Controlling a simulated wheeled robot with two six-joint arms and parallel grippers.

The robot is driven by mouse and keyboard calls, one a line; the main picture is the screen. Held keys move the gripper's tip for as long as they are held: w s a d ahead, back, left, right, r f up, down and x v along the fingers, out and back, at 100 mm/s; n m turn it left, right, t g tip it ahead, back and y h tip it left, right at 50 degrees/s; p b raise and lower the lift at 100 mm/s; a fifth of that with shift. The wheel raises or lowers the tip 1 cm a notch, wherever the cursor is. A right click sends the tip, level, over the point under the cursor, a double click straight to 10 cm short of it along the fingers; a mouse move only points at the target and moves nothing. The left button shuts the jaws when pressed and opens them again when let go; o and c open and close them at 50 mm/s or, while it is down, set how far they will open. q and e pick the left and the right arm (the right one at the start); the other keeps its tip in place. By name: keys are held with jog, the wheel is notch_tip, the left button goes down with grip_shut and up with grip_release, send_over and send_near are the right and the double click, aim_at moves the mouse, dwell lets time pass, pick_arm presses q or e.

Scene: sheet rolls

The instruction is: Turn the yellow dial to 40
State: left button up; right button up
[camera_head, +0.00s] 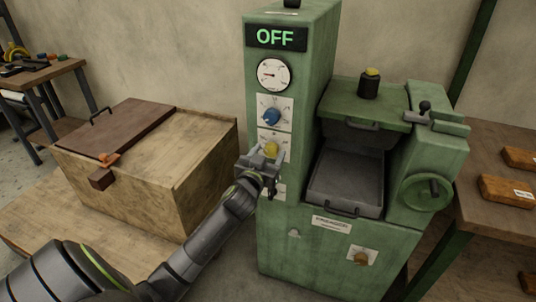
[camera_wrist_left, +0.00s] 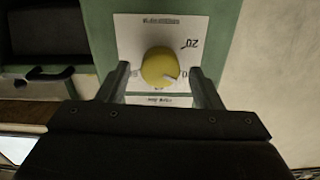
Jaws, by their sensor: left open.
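The yellow dial (camera_head: 271,149) sits on a white scale plate on the front of the green machine, below a blue dial. In the left wrist view the yellow dial (camera_wrist_left: 160,67) shows a pale pointer mark at its lower right, and the plate (camera_wrist_left: 130,35) bears a "20" at its upper right; the other numbers are partly hidden. My left gripper (camera_head: 264,160) is open in front of the dial. In the wrist view its two fingers (camera_wrist_left: 163,85) stand on either side of the dial, with a gap to each side. The right gripper is not in view.
The green machine (camera_head: 280,210) has an "OFF" display (camera_head: 277,38), a gauge (camera_head: 273,74), the blue dial (camera_head: 271,115), an open tray (camera_head: 345,185) and a handwheel (camera_head: 427,193). A wooden box (camera_head: 205,170) stands left. A table with brown blocks (camera_head: 507,191) is at right.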

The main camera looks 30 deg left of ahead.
pick_arm(q)
jog(key=c, duration=1)
